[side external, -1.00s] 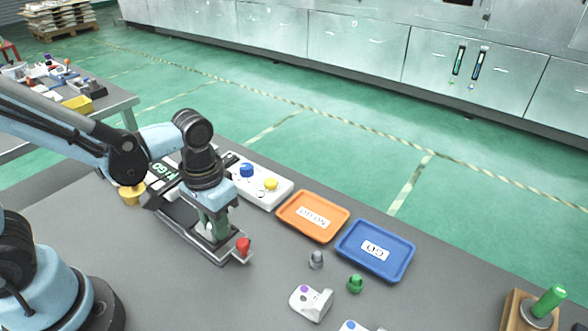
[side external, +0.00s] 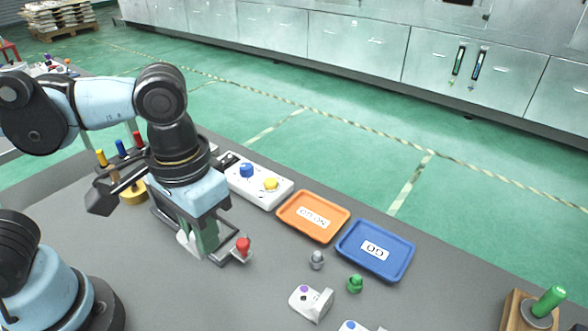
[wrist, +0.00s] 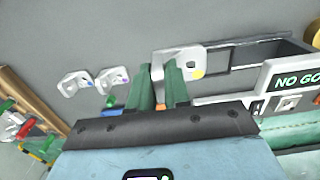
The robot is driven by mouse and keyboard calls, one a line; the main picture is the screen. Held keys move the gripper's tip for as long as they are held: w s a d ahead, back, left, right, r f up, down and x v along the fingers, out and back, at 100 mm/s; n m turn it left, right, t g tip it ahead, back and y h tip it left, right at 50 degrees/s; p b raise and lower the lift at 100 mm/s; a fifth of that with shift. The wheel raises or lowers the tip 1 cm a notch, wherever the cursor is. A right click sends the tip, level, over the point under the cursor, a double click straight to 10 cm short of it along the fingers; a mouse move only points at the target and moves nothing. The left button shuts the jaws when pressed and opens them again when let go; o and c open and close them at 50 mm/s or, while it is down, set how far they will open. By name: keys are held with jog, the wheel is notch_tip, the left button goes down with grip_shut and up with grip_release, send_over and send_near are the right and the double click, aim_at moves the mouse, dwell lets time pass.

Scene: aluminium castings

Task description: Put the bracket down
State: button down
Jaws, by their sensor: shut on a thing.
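In the wrist view, the bracket (wrist: 180,60) with a yellow dot sits between and ahead of the green fingers (wrist: 162,85). It overlaps the left end of the long dark-slotted frame (wrist: 245,55). I cannot tell whether it touches the fixture or the table. My wrist hides much of the fixture in the side view.
An orange tray (side external: 289,222) and a blue GO tray (side external: 352,249) lie to the right. A white box with blue and yellow knobs (side external: 276,196) stands behind. A purple-dotted bracket (side external: 311,302) and grey and green knobs (side external: 355,284) are in front. Bare table lies at the left front.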

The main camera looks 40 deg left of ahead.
jog(key=w+d, duration=1.2)
jog(key=w, duration=0.2)
jog(key=w+a+f, duration=0.2)
jog(key=w, duration=0.1)
jog(key=w+a+f, duration=0.5)
jog(key=w, duration=0.1)
jog(key=shift+w+a+f, duration=0.15)
jog(key=shift+w+f, duration=0.1)
jog(key=shift+f, duration=2.15)
jog(key=shift+f, duration=0.15)
jog(key=c, duration=1.1)
grip_release()
